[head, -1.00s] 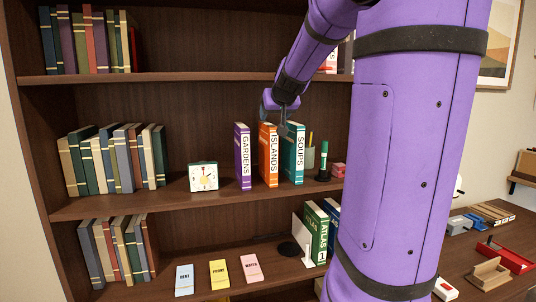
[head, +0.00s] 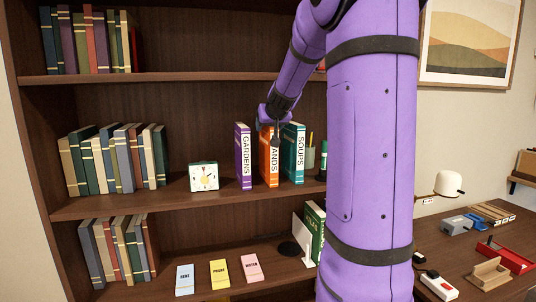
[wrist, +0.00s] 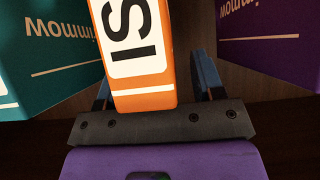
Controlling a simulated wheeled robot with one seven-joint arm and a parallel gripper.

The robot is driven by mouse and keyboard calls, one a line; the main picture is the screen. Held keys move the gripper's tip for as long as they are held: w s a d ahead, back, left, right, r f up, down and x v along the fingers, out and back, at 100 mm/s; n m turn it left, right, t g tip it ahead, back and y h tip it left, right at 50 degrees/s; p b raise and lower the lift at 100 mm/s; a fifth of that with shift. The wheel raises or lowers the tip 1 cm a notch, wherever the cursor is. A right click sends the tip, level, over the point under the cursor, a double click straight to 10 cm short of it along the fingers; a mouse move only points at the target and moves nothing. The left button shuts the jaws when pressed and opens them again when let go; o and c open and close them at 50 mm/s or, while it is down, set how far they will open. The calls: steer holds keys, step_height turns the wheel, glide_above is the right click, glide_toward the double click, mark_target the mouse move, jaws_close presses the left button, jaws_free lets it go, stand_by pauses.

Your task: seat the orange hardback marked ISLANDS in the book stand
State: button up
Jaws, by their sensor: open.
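The orange ISLANDS hardback (head: 269,173) stands upright on the middle shelf, between the purple GARDENS book (head: 243,158) and the teal SOUPS book (head: 293,155). My gripper (head: 269,129) is at its upper spine and hides part of the title. In the wrist view the open fingers (wrist: 155,88) lie on either side of the orange spine (wrist: 143,60), with a gap visible on the right. A white stand (head: 302,240) is on the lower shelf beside a green book (head: 315,230); my arm hides its right part.
A clock (head: 204,177) stands left of GARDENS. A pen cup (head: 308,158) is just right of SOUPS. A desk with a lamp (head: 446,186) and desk items is at right.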

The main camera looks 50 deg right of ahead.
steer(key=shift+c, duration=0.4)
jaws_close()
